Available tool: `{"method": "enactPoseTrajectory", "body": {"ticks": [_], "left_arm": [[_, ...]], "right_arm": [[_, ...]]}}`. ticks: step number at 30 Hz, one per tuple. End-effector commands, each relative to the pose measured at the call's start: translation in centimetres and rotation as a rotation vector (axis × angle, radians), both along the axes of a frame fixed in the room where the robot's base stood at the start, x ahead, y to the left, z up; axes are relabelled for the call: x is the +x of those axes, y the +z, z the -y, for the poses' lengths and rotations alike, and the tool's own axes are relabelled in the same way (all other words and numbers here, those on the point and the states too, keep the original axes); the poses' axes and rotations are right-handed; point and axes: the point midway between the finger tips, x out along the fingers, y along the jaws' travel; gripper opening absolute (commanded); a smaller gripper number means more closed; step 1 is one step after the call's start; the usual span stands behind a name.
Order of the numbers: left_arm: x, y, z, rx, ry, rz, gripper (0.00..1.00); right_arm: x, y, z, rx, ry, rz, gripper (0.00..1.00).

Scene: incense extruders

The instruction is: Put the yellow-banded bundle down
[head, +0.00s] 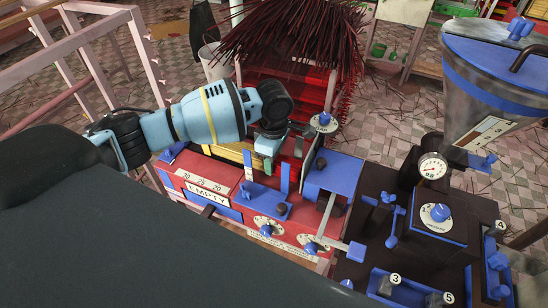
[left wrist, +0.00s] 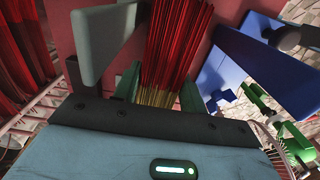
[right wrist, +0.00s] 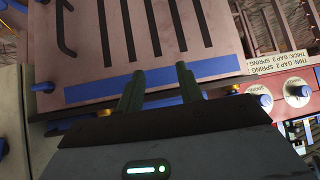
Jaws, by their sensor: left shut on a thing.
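My left gripper (head: 268,163) is over the red and blue machine, in the middle of the head view. In the left wrist view a bundle of red sticks with yellowish lower ends (left wrist: 170,55) stands between the two green fingers of the left gripper (left wrist: 158,92), which are shut on it. In the head view the held bundle is mostly hidden by the gripper, and I cannot tell whether it touches a surface. My right gripper (right wrist: 159,88) is open and empty, facing a slotted panel with a blue strip (right wrist: 150,82). It does not show in the head view.
A large fan of dark red sticks (head: 290,35) rises behind the machine. A drawer marked EMPTY (head: 207,198) and several dials (head: 267,228) are on the machine's front. A dark unit with a gauge (head: 433,167) and a metal hopper (head: 495,80) stands at right. Tiled floor lies behind.

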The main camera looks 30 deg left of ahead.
Motion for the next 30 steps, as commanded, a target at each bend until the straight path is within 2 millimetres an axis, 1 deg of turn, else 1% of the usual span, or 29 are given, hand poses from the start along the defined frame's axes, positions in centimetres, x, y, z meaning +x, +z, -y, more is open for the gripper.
{"method": "enactPoseTrajectory", "body": {"ticks": [4, 17, 18, 21, 23, 30], "left_arm": [[0.1, 0.2, 0.0, 0.000, 0.000, 0.003, 0.10], [0.1, -0.9, 0.0, -0.001, 0.001, 0.004, 0.10], [0.1, -1.0, 0.0, 0.000, 0.001, 0.003, 0.44], [0.0, -1.0, 0.0, 0.000, 0.001, 0.002, 0.57], [0.0, -1.0, 0.0, 0.000, 0.001, 0.001, 0.64], [0.0, -1.0, 0.0, 0.000, 0.000, 0.001, 0.64]], "right_arm": [[0.1, 0.1, 0.0, 0.001, 0.000, 0.003, 0.36], [0.4, 0.4, 0.0, -0.002, 0.000, 0.010, 0.36], [0.3, 0.3, 0.0, -0.002, 0.000, 0.009, 0.36], [0.2, 0.2, 0.0, -0.003, 0.000, 0.006, 0.36], [0.2, 0.2, 0.1, -0.003, 0.000, 0.006, 0.36], [0.2, 0.2, 0.1, -0.005, 0.003, 0.005, 0.36]]}}
